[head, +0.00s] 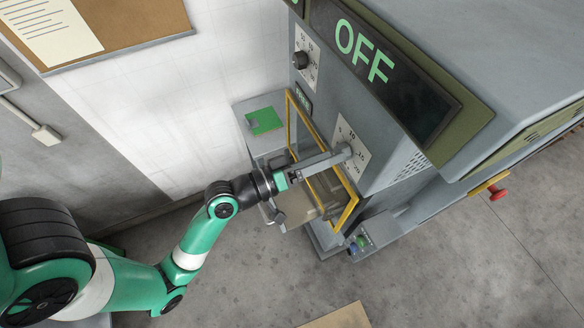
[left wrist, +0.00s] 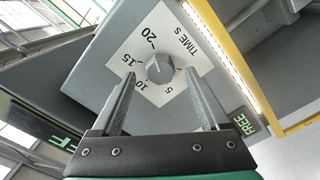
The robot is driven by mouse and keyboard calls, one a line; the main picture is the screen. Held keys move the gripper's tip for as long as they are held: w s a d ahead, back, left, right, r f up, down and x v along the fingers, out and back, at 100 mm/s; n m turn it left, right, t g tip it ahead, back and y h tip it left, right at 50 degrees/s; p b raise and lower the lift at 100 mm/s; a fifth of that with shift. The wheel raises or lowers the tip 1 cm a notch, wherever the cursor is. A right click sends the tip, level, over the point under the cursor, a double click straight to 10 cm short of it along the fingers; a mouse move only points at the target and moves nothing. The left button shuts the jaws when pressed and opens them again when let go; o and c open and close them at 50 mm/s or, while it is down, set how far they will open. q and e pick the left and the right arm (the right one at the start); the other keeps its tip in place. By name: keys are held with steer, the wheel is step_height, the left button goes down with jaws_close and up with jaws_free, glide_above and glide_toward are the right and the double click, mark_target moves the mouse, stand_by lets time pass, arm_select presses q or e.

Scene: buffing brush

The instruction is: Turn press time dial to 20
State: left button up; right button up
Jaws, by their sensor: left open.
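My right gripper is not in view.
The grey press has a large "OFF" display (head: 364,50) and a second dial (head: 300,60) farther up. A yellow-framed opening (head: 290,117) lies below the time plate. A small "FREE" display (left wrist: 245,123) is beside it. A red knob (head: 498,194) sticks out at right.

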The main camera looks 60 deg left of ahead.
arm_select(q)
steer(key=s+p, duration=0.1)
steer(key=s, duration=0.9)
steer(key=shift+s+a, duration=0.15)
steer(key=shift+s, duration=0.2)
